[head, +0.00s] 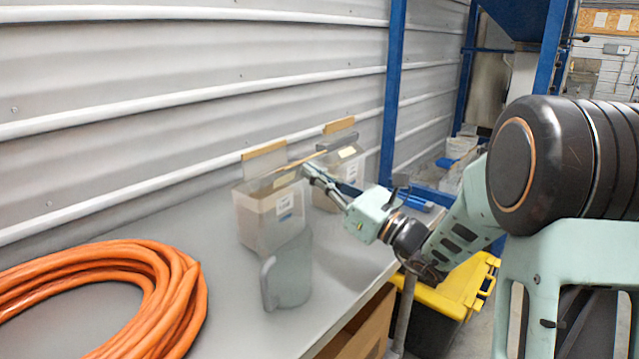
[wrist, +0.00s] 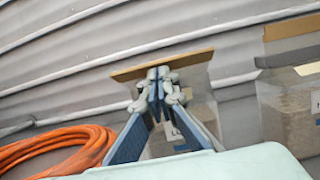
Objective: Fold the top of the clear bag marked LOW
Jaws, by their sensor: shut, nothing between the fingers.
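Two clear bags stand side by side on the grey table, the left bag (head: 258,220) and the right bag (head: 326,198). Each has an upright clear back panel with a brown strip on top, the left strip (head: 264,150) and the right strip (head: 339,125). Both carry white-and-blue labels, too small to read, so I cannot tell which is marked LOW. My gripper (head: 308,169) is shut and empty at the left bag's top right. In the wrist view my gripper (wrist: 158,75) overlaps a brown strip (wrist: 185,62) and its clear panel; contact is unclear. The other bag (wrist: 288,110) is at right.
A coiled orange hose (head: 150,290) lies at the table's left. Corrugated wall runs behind, and a blue post (head: 392,90) rises behind the right bag. A yellow-lidded bin (head: 455,290) is beside the table.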

